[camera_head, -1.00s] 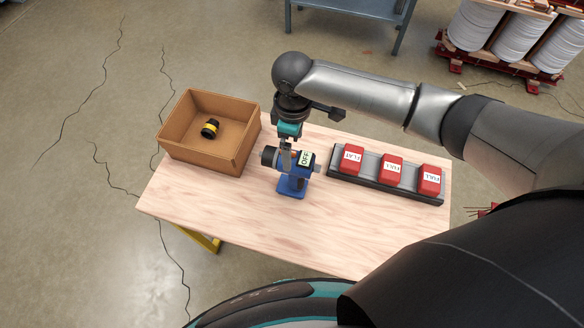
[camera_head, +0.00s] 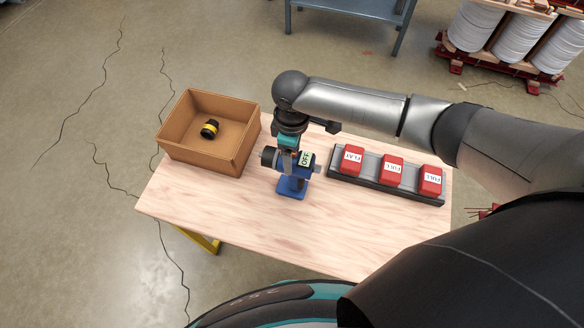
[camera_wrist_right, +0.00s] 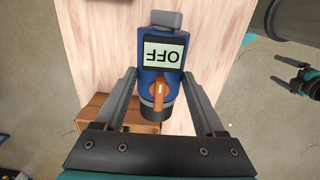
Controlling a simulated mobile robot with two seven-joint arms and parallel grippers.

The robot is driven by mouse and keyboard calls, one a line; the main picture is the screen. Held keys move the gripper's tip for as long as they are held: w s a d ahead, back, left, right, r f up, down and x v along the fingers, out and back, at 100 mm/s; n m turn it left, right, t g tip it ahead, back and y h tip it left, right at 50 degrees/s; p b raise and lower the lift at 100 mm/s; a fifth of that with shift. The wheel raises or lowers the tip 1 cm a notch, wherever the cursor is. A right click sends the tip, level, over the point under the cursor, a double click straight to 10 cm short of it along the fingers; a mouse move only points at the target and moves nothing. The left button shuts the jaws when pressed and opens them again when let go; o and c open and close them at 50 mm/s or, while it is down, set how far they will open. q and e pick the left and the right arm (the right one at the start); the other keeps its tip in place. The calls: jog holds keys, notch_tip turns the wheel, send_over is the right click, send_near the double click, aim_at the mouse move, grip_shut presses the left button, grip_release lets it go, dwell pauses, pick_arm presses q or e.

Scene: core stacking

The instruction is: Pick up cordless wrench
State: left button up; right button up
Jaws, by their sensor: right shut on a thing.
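The cordless wrench (camera_head: 292,184) is blue with a dark cylindrical end and a pale "OFF" display, and stands upright on its base on the wooden table. It also shows in the right wrist view (camera_wrist_right: 163,32), with an orange switch below the display. My right gripper (camera_head: 287,161) points down from above and is shut on the wrench body, one finger on each side in the right wrist view. Its fingers partly cover the wrench in the head view. My left gripper (camera_wrist_right: 289,75) shows small at the right of the wrist view, fingers apart, away from the wrench.
A brown open box (camera_head: 238,143) holding a black-and-yellow part (camera_head: 210,129) stands left of the wrench. A dark rack (camera_head: 375,186) with three red batteries (camera_head: 392,169) stands to the right. The table's front part (camera_head: 270,232) is clear.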

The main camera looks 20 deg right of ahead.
grip_shut()
jog(key=shift+w+r, duration=0.1)
jog(key=shift+r, duration=0.1)
dwell(0.4)
